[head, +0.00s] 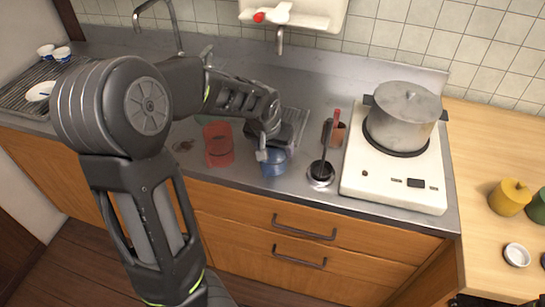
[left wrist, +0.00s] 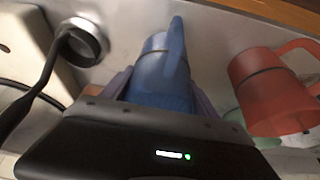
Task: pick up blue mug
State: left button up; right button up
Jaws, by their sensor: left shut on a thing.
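The blue mug (head: 274,162) stands near the front edge of the steel counter in the head view. It also shows in the left wrist view (left wrist: 160,75), between the two fingers. My left gripper (head: 266,145) reaches it from above and is shut on it. In the left wrist view the fingers (left wrist: 158,85) lie on both sides of the mug. I cannot tell whether the mug touches the counter. My right gripper is not in view.
A red mug (head: 218,145) is close on the left, and it shows in the wrist view (left wrist: 275,92). A ladle in a round holder (head: 320,176) is close on the right. A white stove (head: 394,180) with a pot (head: 404,115) stands further right.

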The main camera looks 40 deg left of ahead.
pick_arm(q)
jog(key=c, duration=0.4)
jog(key=shift+r, duration=0.1)
notch_tip(320, 180, up, 10)
jog(key=shift+f, duration=0.1)
dwell(0.4)
dwell(0.4)
